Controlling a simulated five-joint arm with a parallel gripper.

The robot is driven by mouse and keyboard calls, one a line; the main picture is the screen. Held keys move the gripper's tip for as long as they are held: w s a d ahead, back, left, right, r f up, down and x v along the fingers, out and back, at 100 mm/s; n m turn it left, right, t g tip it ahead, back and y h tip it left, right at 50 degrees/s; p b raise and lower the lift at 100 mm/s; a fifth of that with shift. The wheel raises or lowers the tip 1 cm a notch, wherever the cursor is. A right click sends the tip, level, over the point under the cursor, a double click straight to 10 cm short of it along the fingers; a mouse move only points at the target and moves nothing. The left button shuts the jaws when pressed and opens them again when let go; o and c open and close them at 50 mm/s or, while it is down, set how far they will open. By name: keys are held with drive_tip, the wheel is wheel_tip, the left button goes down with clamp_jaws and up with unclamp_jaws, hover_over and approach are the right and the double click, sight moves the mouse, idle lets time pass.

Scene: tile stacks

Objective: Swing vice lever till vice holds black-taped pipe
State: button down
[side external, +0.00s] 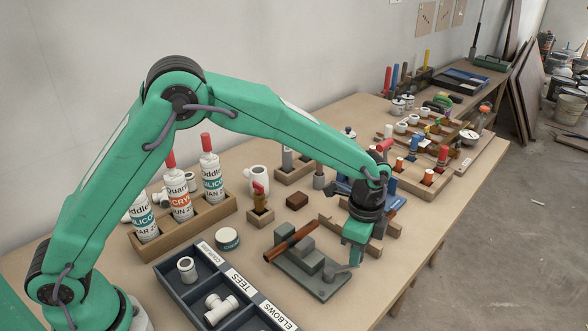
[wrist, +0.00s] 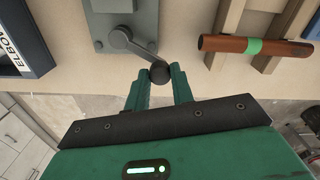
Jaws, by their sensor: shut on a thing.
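The grey vice (side external: 303,258) stands on its base plate on the bench, with a copper-brown pipe (side external: 290,243) lying across its jaws. I cannot make out the tape on this pipe or whether the jaws touch it. The dark vice lever (side external: 340,269) is at the plate's right end. In the wrist view the lever (wrist: 138,47) runs from its pivot down to a round black knob (wrist: 160,72). My gripper (wrist: 162,80) is shut on that knob, one green finger on each side. In the side view my gripper (side external: 354,258) points down beside the vice.
A green-taped copper pipe (wrist: 255,46) lies on wooden supports to the right in the wrist view. A dark sorting tray (side external: 205,270) with white fittings is left of the vice. A wooden rack (side external: 180,225) of tubes stands behind. The bench edge is close in front.

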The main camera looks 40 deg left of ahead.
drive_tip(key=m, duration=0.1)
drive_tip(key=s+d+m, duration=0.1)
drive_tip(key=m, duration=0.1)
drive_tip(key=d+m, duration=0.1)
drive_tip(key=shift+s+m, duration=0.3)
drive_tip(key=shift+s, duration=0.05)
drive_tip(key=shift+s+d+m, duration=0.3)
drive_tip(key=shift+s+m, duration=0.35)
drive_tip(key=shift+m, duration=0.65)
drive_tip(key=shift+s+d+m, duration=0.25)
drive_tip(key=shift+s+m, duration=0.35)
drive_tip(key=shift+m, duration=0.7)
drive_tip(key=c, duration=1.2)
unclamp_jaws()
drive_tip(key=shift+r, duration=0.15)
drive_tip(key=shift+r, duration=3.8)
